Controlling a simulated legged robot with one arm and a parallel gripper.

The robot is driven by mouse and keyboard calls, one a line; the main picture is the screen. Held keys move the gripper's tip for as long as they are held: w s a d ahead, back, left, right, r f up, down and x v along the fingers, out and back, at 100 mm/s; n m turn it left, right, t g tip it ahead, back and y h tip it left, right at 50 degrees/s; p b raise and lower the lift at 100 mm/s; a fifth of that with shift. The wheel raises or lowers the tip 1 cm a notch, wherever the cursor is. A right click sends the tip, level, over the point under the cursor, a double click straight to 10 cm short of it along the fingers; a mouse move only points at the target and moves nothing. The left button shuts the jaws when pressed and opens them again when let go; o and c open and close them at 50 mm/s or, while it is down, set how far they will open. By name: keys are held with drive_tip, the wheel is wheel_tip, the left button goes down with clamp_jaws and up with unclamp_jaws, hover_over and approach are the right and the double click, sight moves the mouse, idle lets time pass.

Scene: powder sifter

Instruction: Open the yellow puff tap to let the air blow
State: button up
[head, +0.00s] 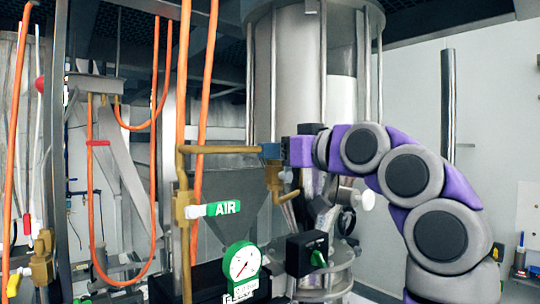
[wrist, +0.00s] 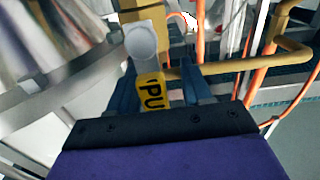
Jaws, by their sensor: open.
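The yellow puff tap handle (wrist: 152,93), lettered "PU" where it shows, points down between my gripper's (wrist: 161,78) two blue fingers in the wrist view. The rest of its lettering is hidden by the gripper body. A round white cap (wrist: 141,41) sits at the handle's top, on a brass valve body (wrist: 148,14). The fingers are apart, one on each side of the handle; I cannot tell whether either touches it. In the head view my gripper (head: 270,152) reaches left to the brass pipework (head: 275,181), and the yellow handle is hidden there.
A green AIR tap (head: 222,208) is on a brass pipe to the left, above a round gauge (head: 242,262). Orange hoses (head: 203,75) hang nearby. A steel cylinder (head: 298,80) stands behind my gripper. A black box with a green switch (head: 307,253) is below.

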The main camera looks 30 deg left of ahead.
drive_tip(key=b+v, duration=0.4)
drive_tip(key=v, duration=1.2)
drive_tip(key=shift+d, duration=0.35)
